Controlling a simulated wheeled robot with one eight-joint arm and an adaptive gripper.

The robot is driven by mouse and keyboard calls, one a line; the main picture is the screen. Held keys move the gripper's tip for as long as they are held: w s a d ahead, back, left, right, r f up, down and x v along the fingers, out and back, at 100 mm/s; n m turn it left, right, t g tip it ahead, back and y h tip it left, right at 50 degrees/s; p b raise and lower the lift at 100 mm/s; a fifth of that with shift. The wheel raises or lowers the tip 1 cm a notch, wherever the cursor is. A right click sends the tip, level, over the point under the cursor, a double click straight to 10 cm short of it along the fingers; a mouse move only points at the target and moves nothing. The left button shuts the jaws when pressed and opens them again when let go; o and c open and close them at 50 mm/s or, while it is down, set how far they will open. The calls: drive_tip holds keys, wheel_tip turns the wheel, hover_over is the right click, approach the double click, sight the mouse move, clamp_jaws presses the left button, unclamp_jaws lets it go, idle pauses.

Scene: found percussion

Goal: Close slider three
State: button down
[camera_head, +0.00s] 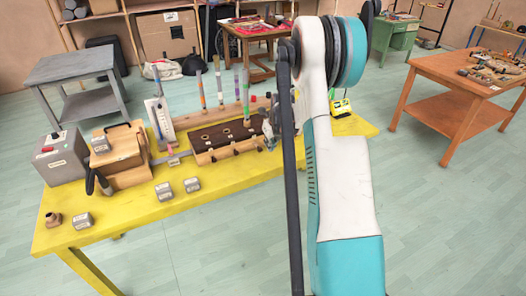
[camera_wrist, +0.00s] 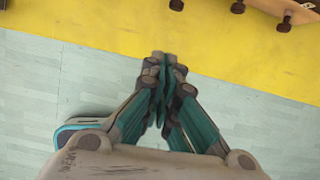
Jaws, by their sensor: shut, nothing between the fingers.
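A long wooden box with a dark top (camera_head: 226,138) stands on the yellow table. Several small dark knobs (camera_head: 236,153) stick out along its front side; I take these to be the sliders. I cannot tell which one is slider three, nor how far each stands out. In the wrist view, dark knobs (camera_wrist: 237,7) and a corner of the wood (camera_wrist: 290,8) show at the top edge. My gripper (camera_wrist: 161,58) is shut and empty, over the table's front edge, apart from the knobs. In the head view my arm hides most of the gripper.
The yellow table (camera_head: 125,222) also carries a grey box (camera_head: 62,160), a wooden block with a dark handle (camera_head: 122,150), small grey blocks (camera_head: 192,185) and upright striped sticks (camera_head: 219,82). The floor in front is clear. A brown table (camera_head: 460,75) stands at the right.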

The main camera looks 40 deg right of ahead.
sight(259, 149)
drive_tip(key=shift+m, duration=0.3)
drive_tip(key=b+x, duration=0.1)
drive_tip(key=x, duration=0.6)
drive_tip(key=b+x, duration=0.1)
drive_tip(key=x, duration=0.3)
drive_tip(key=shift+s+d+f+b, duration=0.25)
drive_tip(key=shift+s+d+b, duration=0.05)
drive_tip(key=shift+d+b, duration=0.1)
drive_tip(key=shift+w+d+r, duration=0.1)
drive_tip(key=shift+w+d, duration=0.05)
drive_tip(key=shift+w, duration=0.45)
drive_tip(key=shift+w+d+r, duration=0.1)
drive_tip(key=shift+w+d, duration=0.1)
drive_tip(key=shift+w, duration=0.4)
drive_tip(key=shift+w+d+b, duration=0.2)
drive_tip(key=shift+w+b, duration=0.1)
drive_tip(key=shift+w, duration=0.35)
